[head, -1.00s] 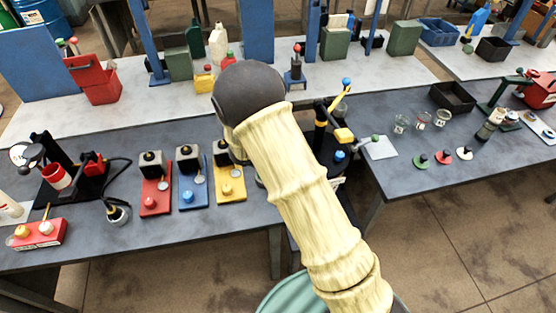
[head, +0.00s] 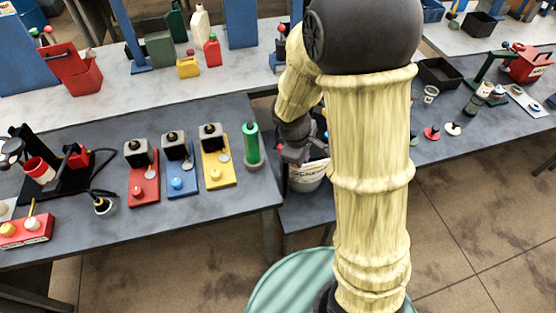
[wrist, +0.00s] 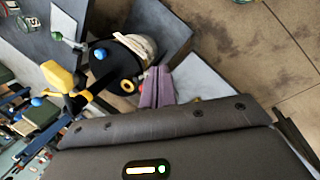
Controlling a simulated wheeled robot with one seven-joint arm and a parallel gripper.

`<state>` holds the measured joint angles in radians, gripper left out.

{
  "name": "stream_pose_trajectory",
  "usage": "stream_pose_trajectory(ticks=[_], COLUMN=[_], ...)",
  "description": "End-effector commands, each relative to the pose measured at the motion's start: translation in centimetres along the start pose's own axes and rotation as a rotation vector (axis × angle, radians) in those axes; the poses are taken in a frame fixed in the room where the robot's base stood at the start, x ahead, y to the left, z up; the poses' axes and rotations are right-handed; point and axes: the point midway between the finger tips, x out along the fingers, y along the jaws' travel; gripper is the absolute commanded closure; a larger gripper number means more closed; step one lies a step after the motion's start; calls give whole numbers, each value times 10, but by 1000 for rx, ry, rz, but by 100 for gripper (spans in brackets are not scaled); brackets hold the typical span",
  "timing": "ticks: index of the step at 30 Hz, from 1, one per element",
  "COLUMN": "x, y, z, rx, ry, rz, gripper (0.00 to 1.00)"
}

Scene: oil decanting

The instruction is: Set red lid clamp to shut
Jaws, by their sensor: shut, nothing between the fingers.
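A dark pail (wrist: 112,66) with a pale label stands on the low shelf between the benches. In the head view the pail (head: 308,178) is partly hidden by my arm. A blue knob (wrist: 100,53) and a yellow-and-black ring (wrist: 127,87) show on it in the wrist view. My gripper (wrist: 155,73) is shut and empty, close to the pail's rim. I cannot tell whether it touches.
Red, blue and yellow stations (head: 178,180) stand on the left bench with a green cylinder (head: 252,146) at their right. A yellow handle (wrist: 62,78) rises near the pail. A red box (head: 525,63) stands on the right bench. Bare floor (head: 470,220) lies at the front right.

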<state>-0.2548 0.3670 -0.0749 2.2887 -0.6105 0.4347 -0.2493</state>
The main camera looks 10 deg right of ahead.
Motion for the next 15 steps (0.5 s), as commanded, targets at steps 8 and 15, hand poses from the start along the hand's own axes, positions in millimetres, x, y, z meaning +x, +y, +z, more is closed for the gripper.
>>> stream_pose_trajectory(ticks=[8, 15], x=[-38, -49], y=[-42, -56], z=[58, 72], rx=[753, 1013], ry=[136, 177], rz=[-143, -192], gripper=[100, 100])
